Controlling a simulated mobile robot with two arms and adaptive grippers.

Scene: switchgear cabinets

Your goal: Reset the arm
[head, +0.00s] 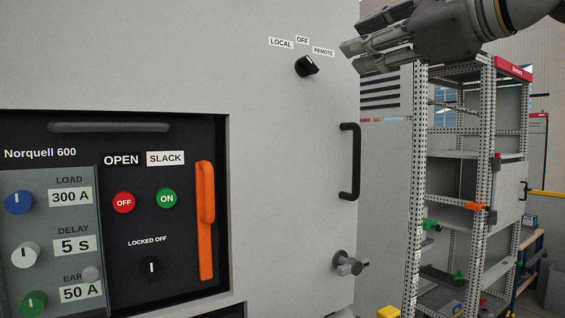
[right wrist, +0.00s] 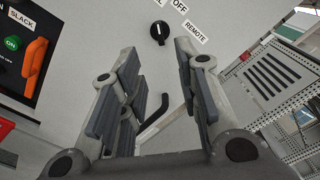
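My right gripper (head: 368,42) is at the top right of the head view, in front of the cabinet's right edge and to the right of the black selector knob (head: 307,66). In the right wrist view its two fingers (right wrist: 160,100) stand apart with nothing between them. They point toward the grey cabinet door (head: 285,150), near the knob, which also shows in that view (right wrist: 159,32). The fingers touch nothing that I can see. My left gripper is in neither view.
The door has a black handle (head: 351,162) and a metal latch (head: 349,263). A breaker panel with an orange lever (head: 205,220), a red OFF button (head: 123,202) and a green ON button (head: 166,198) is at left. Metal shelving (head: 487,150) stands at right.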

